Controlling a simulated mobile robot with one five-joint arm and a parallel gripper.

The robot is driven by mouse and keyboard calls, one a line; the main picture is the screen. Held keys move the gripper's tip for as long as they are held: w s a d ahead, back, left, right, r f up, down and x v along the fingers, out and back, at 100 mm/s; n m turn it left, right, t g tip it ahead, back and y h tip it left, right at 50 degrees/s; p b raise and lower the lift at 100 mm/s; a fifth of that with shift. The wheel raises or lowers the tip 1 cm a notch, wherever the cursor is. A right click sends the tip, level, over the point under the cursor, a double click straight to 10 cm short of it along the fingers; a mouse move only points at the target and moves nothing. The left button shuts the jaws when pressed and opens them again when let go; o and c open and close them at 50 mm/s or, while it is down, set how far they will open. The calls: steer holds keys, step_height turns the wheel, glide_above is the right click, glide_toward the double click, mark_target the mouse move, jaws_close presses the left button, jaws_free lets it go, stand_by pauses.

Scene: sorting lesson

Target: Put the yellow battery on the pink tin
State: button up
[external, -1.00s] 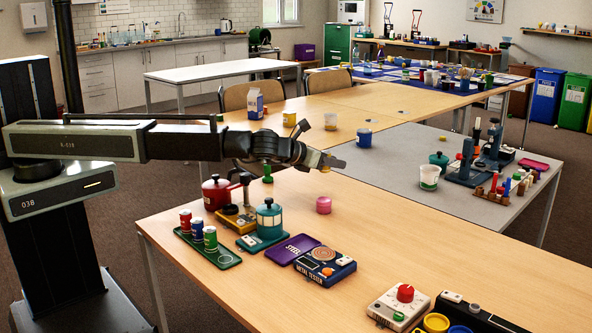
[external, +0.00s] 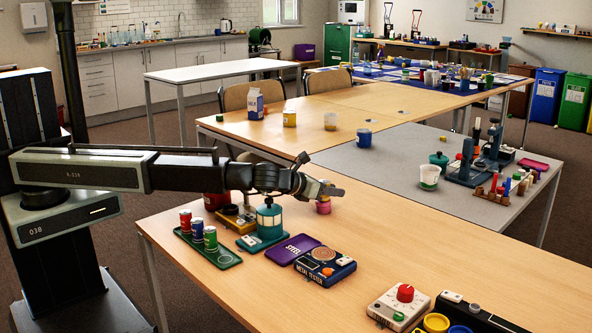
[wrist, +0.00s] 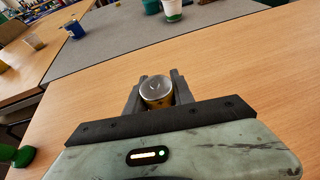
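My gripper (external: 332,191) is low over the front table. In the wrist view, the yellow battery (wrist: 157,97), with its silver top facing up, stands upright between the two fingers (wrist: 157,92), which are shut on it. In the external view, the small round pink tin (external: 323,208) is on the table directly under the gripper. Its top is partly hidden by the gripper. I cannot tell whether the battery's underside touches the tin. The tin is hidden in the wrist view.
A teal pot (external: 270,220), a purple tray (external: 291,249) and a metal tester (external: 325,266) stand in front of the gripper. A green tray of cans (external: 222,260) is at the left. The table right of the pink tin is clear.

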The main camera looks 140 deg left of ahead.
steer(key=o, duration=0.4)
steer(key=shift+r, duration=0.15)
steer(key=p+v, duration=0.5)
steer(key=v, duration=0.7)
